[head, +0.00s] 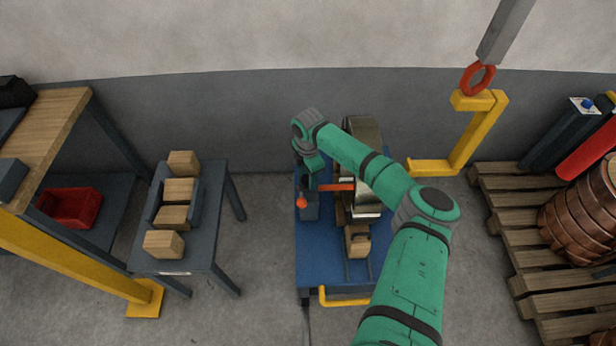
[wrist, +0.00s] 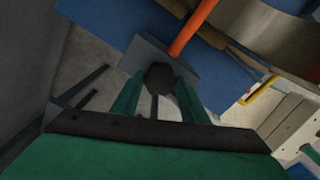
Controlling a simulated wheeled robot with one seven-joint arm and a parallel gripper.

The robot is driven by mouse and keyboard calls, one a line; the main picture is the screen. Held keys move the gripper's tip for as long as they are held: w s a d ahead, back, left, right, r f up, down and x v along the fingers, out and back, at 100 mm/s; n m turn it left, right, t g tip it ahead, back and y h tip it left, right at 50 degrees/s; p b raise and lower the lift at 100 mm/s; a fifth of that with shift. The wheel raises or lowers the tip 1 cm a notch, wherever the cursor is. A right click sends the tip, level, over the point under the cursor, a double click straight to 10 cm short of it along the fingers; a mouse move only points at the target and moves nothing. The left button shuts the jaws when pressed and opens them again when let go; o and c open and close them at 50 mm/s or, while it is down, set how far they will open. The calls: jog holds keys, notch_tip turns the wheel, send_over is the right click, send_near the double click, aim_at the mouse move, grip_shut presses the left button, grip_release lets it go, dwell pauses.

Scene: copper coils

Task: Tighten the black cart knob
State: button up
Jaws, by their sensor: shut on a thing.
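The black knob (wrist: 158,76) shows in the wrist view as a dark faceted shape at the end of a grey block (wrist: 150,50). My gripper (wrist: 156,88) has its two green fingers on either side of the knob, shut on it. In the head view my gripper (head: 312,166) points down at the left side of the blue cart (head: 312,262), above the grey block (head: 309,208). The knob is hidden there by my gripper. An orange bar (head: 336,187) runs from the block toward a large metal coil (head: 362,135) on the cart.
A red bin (head: 70,207) sits on a shelf. A yellow hook (head: 470,135) hangs at right, near a pallet (head: 515,230) with copper coils (head: 580,222). Floor between table and cart is clear.

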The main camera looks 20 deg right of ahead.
aim_at(307, 180)
dwell(0.3)
jog(key=o, duration=1.1)
jog(key=shift+c, duration=0.2)
notch_tip(307, 180, up, 11)
jog(key=shift+a+f, duration=0.1)
jog(key=shift+a, duration=0.05)
